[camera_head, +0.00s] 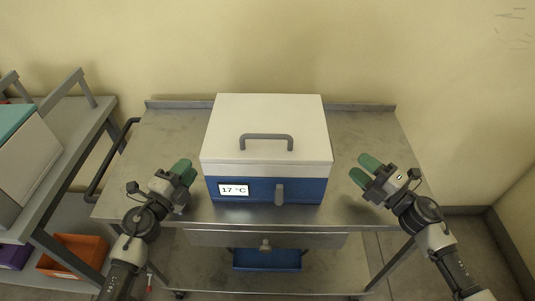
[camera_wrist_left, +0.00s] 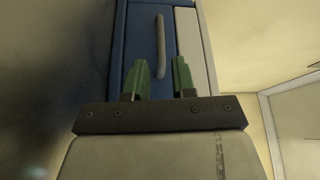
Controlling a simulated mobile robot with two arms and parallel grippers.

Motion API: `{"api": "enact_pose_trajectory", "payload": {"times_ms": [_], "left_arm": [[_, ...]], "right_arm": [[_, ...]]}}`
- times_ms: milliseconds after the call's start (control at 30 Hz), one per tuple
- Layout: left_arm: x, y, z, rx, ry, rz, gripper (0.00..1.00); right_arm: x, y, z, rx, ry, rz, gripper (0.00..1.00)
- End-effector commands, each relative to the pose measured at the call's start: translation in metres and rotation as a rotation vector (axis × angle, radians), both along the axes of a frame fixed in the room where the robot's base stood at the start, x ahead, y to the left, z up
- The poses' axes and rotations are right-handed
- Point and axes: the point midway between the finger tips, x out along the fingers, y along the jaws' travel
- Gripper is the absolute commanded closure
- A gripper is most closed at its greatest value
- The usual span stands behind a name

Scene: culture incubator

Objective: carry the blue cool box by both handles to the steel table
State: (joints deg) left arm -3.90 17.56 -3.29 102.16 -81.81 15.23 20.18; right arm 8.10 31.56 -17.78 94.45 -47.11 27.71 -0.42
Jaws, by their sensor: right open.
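The blue cool box (camera_head: 255,188) with a white lid (camera_head: 265,125) stands upright on the steel table (camera_head: 370,130). A grey handle lies on its lid, and a label on the front reads 17 °C. My left gripper (camera_head: 183,171) is left of the box, apart from it, its green fingers open and empty. In the left wrist view a side handle (camera_wrist_left: 160,48) on the box's blue side (camera_wrist_left: 136,45) shows beyond the open fingers (camera_wrist_left: 163,80). My right gripper (camera_head: 363,169) is open and empty, right of the box and apart from it. The right side handle is hidden.
A grey cart (camera_head: 70,118) stands at the left with a teal-topped box (camera_head: 30,150) and an orange bin (camera_head: 75,257). The table has a drawer (camera_head: 220,238) and a blue tray (camera_head: 267,260) below. Free tabletop lies on both sides of the box.

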Motion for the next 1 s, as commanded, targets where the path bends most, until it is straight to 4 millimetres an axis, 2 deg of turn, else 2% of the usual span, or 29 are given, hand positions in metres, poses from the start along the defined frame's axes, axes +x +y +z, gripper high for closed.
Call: {"api": "enact_pose_trajectory", "payload": {"times_ms": [133, 300, 500, 700, 1000], "left_arm": [[0.020, -0.008, 0.003, 0.000, -0.002, 0.000, 0.75], [0.042, -0.016, 0.004, -0.002, -0.001, 0.002, 0.75], [0.060, -0.024, 0.005, 0.000, -0.001, 0.001, 0.75], [0.067, -0.027, 0.006, 0.000, 0.000, 0.000, 0.75], [0.068, -0.027, 0.005, 0.001, 0.000, 0.001, 0.76]], "right_arm": [[0.000, 0.001, -0.032, 0.005, 0.005, -0.002, 0.58], [0.025, 0.025, -0.023, 0.002, -0.002, 0.001, 0.58], [0.044, 0.045, -0.020, 0.001, -0.002, 0.001, 0.58], [0.052, 0.053, -0.019, 0.000, 0.000, 0.001, 0.58], [0.053, 0.053, -0.019, 0.000, 0.000, 0.000, 0.59]]}}
